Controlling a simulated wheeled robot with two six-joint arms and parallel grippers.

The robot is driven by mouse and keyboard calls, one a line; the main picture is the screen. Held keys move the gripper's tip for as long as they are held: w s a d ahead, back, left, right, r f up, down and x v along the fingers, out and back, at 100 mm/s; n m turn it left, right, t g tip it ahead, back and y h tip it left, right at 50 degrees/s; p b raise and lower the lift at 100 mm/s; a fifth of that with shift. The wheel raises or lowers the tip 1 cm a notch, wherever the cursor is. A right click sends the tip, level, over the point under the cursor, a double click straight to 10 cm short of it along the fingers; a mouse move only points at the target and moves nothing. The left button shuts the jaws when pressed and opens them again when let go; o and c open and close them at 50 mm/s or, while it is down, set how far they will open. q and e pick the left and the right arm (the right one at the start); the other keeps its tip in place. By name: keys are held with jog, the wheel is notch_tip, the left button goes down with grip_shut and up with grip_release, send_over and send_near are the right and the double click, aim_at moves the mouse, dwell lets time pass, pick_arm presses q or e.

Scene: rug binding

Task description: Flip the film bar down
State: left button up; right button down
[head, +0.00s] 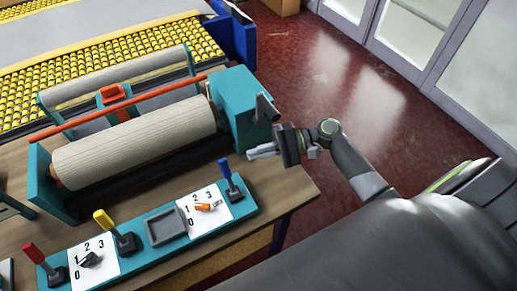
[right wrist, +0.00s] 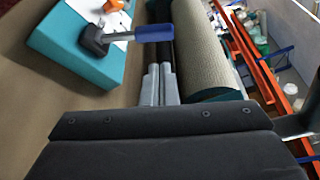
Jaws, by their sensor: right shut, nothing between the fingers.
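A long orange-red bar (head: 160,92), which I take for the film bar, runs above and behind the pale fabric roll (head: 135,143) in the teal machine (head: 236,93). An orange block (head: 113,93) is at its middle. Orange-red lengths (right wrist: 255,62) also show beyond the roll (right wrist: 205,50) in the right wrist view. My right gripper (head: 250,153) is shut and empty, in front of the machine's right end housing and apart from the bar. Its fingers (right wrist: 158,86) lie together in the right wrist view. My left gripper is not in view.
A teal control panel (head: 160,260) lies in front, with red (head: 34,253), yellow (head: 103,220) and blue (head: 226,167) levers and numbered dials. The blue lever (right wrist: 152,33) stands near my right fingers. A yellow roller conveyor (head: 100,62) is behind. Red floor is open at right.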

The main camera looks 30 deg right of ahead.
aim_at(225, 168)
jog(key=p+x, duration=0.2)
jog(key=x, duration=0.5)
jog(key=shift+a, duration=0.15)
jog(key=shift+s+r+n+b, duration=0.2)
jog(key=shift+n+b, duration=0.1)
jog(key=shift+b, duration=0.15)
jog(key=shift+s+n+y+b, duration=0.4)
jog(key=shift+n+b, duration=0.2)
jog(key=shift+b, duration=0.3)
jog(key=s+n+b, duration=0.2)
jog(key=b, duration=0.2)
jog(key=s+n+y+b, duration=0.1)
jog(key=s+n+b, duration=0.1)
jog(key=b, duration=0.3)
jog(key=s+n+t+y+b, duration=0.1)
jog(key=s+n+b, duration=0.1)
jog(key=n+b, duration=0.2)
jog(key=shift+s+r+b, duration=0.25)
jog(key=shift+r+b, duration=0.1)
jog(key=shift+b, duration=0.35)
jog(key=shift+s+n+y+b, duration=0.35)
jog(key=shift+n+y+b, duration=0.2)
jog(key=shift+b, duration=0.4)
jog(key=shift+s+r+n+b, duration=0.1)
jog(key=shift+s+n+b, duration=0.25)
jog(key=shift+n+b, duration=0.45)
